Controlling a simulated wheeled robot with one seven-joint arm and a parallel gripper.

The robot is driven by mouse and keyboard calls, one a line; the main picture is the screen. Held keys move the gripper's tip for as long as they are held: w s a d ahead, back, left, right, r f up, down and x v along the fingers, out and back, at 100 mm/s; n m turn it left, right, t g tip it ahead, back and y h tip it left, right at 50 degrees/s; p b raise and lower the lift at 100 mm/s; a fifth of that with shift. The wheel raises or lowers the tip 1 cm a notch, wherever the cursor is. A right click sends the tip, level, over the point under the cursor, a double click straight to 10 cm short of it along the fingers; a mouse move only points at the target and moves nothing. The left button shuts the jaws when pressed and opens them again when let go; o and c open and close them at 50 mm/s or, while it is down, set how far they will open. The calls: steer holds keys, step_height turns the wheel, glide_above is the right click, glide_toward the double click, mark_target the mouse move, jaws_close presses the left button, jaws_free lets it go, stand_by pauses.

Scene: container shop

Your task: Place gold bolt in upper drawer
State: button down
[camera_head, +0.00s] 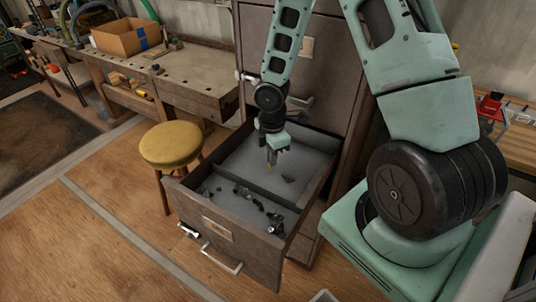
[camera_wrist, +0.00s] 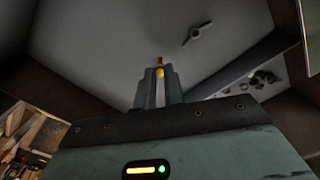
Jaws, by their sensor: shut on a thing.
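The gold bolt (camera_wrist: 160,70) is small and yellow and sits between my fingertips in the wrist view. It also shows as a tiny gold spot (camera_head: 269,166) below the fingers in the head view. My gripper (camera_head: 271,154) is shut on it and points down inside the open drawer (camera_head: 224,235). The drawer is pulled far out of the cabinet (camera_head: 334,75), and a divider (camera_head: 262,184) splits it into a back and a front compartment. The bolt is over the back compartment, near the divider. I cannot tell whether it touches the drawer floor.
Dark metal parts (camera_head: 246,192) lie in the front compartment, and a wing-shaped part (camera_wrist: 196,33) lies in the back one. A yellow stool (camera_head: 170,144) stands close to the drawer's left. A workbench (camera_head: 190,78) with a cardboard box (camera_head: 126,37) stands behind.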

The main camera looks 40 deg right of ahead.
steer(key=shift+f, duration=0.2)
steer(key=c, duration=1.5)
jaws_free()
step_height(320, 180, up, 12)
steer(key=p, duration=0.3)
steer(key=s+a+r+m, duration=0.4)
steer(key=s+a+r, duration=0.1)
steer(key=s+a, duration=0.4)
steer(key=s+a+r+m, duration=0.4)
steer(key=s+a+r, duration=0.2)
steer(key=s+a, duration=0.4)
steer(key=a, duration=0.4)
steer(key=shift+r+y, duration=0.25)
steer(key=shift+y, duration=0.05)
